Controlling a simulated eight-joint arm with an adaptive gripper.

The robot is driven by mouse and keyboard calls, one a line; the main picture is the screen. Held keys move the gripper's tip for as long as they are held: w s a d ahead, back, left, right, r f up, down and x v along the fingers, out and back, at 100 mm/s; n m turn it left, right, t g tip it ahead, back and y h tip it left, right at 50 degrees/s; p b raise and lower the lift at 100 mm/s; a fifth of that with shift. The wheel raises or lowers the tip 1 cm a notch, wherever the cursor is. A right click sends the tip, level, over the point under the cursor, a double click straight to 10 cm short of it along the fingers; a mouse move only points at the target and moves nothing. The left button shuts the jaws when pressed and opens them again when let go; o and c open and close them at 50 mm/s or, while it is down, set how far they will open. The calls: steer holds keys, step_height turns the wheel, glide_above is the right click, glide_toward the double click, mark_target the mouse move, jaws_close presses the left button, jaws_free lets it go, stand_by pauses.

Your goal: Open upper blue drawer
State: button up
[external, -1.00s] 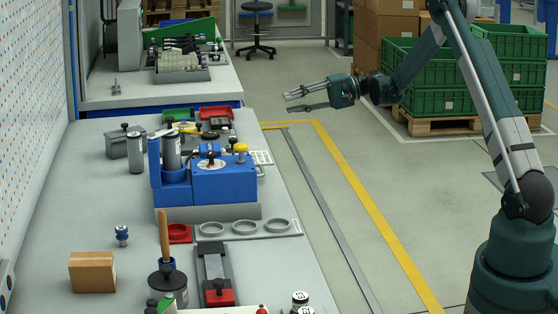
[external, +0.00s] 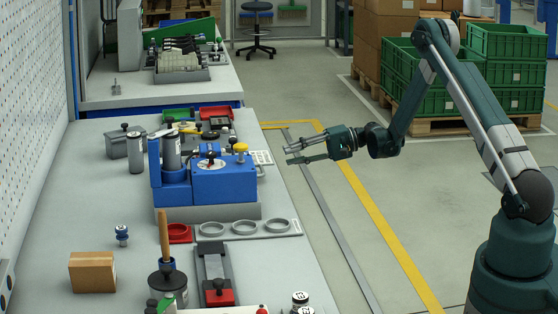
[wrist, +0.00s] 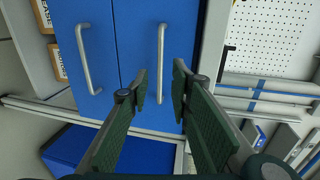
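Two blue drawer fronts with light metal bar handles fill the middle of the wrist view, which appears rolled sideways. The right one, towards the bench-top side, looks like the upper blue drawer (wrist: 185,30); its handle (wrist: 162,50) runs lengthwise between my fingertips in the picture. The left one (wrist: 100,20) has its own handle (wrist: 84,60). Both look shut. My gripper (wrist: 160,84) is open and empty, with its fingers on either side of the upper handle's line; contact cannot be told. In the external view my gripper (external: 288,155) is beside the bench's right edge, where the drawer fronts are hidden.
The bench (external: 110,220) carries a blue fixture (external: 222,185), a cardboard box (external: 92,272) and several small parts. Green crates (external: 430,98) stand on a pallet behind my arm. Labelled boxes (wrist: 55,60) show beside the drawers. The floor right of the bench is clear.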

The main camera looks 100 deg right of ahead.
steer(key=shift+w, duration=0.15)
steer(key=b+x, duration=0.1)
steer(key=x, duration=0.6)
steer(key=shift+w+b, duration=0.3)
steer(key=shift+b, duration=0.1)
jaws_close()
